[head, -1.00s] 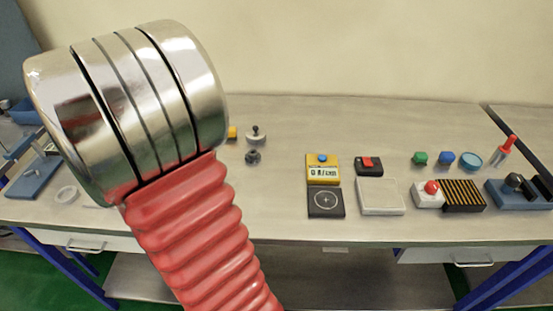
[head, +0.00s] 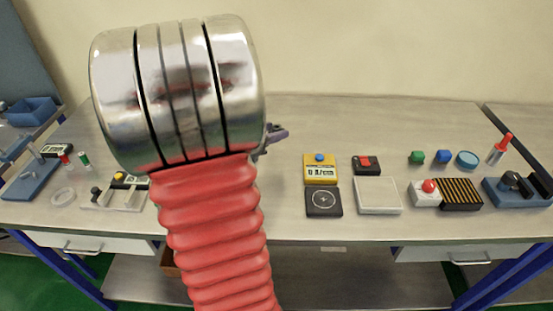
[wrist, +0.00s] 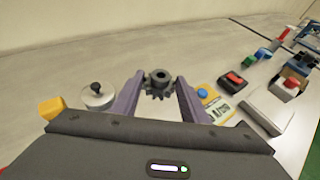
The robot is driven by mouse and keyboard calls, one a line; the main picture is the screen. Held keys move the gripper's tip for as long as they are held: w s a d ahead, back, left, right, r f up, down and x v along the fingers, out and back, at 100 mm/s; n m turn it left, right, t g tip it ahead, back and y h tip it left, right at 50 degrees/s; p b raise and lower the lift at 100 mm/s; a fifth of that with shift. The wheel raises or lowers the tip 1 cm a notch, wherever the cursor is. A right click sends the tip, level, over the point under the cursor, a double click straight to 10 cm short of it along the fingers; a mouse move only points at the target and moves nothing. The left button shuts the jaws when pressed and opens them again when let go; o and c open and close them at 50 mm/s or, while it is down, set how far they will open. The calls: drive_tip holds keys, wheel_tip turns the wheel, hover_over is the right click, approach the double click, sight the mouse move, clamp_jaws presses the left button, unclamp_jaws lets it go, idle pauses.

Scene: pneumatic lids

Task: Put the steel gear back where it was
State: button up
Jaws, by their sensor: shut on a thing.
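The steel gear (wrist: 158,84) is dark grey and toothed, with a raised hub and a centre hole. My gripper (wrist: 156,92) is shut on it, one purple-grey finger on each side, in the wrist view. The gear seems to be held above the bench, though its height is hard to judge. In the head view my own arm hides the gear and most of the gripper; only a bit of my gripper (head: 275,134) shows at the arm's right edge.
A silver disc with a black knob (wrist: 97,95) and a yellow block (wrist: 50,108) lie left of the gripper. A yellow meter (head: 320,168), a dark plate (head: 323,202), a pale tray (head: 378,195) and a red switch (head: 366,164) stand to the right. The bench's back is clear.

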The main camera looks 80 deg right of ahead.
drive_tip(key=shift+f, duration=0.1)
hover_over(272, 163)
drive_tip(key=shift+d+f, duration=0.1)
drive_tip(key=shift+f, duration=2.7)
drive_tip(key=shift+f, duration=2.1)
drive_tip(key=o, duration=1)
drive_tip(key=shift+f, duration=0.1)
drive_tip(key=shift+o, duration=0.2)
